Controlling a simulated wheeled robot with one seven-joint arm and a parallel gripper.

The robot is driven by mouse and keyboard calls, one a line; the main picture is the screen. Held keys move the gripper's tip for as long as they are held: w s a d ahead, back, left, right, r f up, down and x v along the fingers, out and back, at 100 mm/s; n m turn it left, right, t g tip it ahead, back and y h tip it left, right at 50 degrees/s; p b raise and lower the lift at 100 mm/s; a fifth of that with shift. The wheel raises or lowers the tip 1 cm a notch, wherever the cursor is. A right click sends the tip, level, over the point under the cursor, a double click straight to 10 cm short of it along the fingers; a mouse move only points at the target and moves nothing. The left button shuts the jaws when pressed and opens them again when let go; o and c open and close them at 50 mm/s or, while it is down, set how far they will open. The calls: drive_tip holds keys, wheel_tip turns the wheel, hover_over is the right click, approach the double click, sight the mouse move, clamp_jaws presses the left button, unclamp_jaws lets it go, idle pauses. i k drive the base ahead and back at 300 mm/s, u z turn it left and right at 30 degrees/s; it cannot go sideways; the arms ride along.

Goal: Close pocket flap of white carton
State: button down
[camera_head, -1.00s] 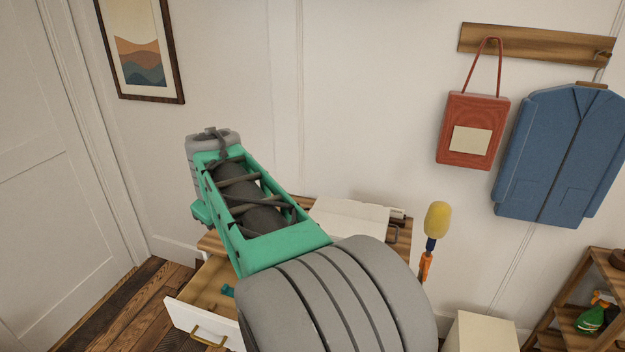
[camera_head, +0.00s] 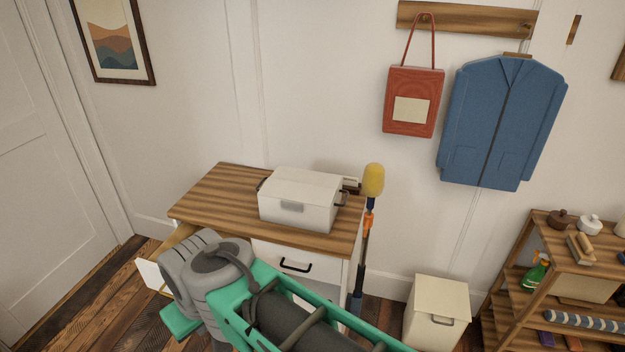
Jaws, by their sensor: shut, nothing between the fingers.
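A white carton (camera_head: 275,208) stands on the wooden top of a dresser, its lid looking shut. It has dark handles at its sides and a small grey piece (camera_head: 292,206) on its front, perhaps the pocket flap; its angle is too small to tell. My gripper's fingers are not in the picture. Only my green and grey arm links show, at the bottom, in front of the dresser and below the carton.
The dresser (camera_head: 215,192) has its left drawer (camera_head: 150,273) pulled out, partly behind my arm. A yellow-headed duster (camera_head: 373,180) stands at its right side. A cream box (camera_head: 437,297) is on the floor, left of a wooden shelf (camera_head: 560,256). The dresser top left of the carton is bare.

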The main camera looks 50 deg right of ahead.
sight(311, 194)
drive_tip(key=z, duration=0.4)
drive_tip(key=i, duration=1.5)
drive_tip(key=u, duration=0.8)
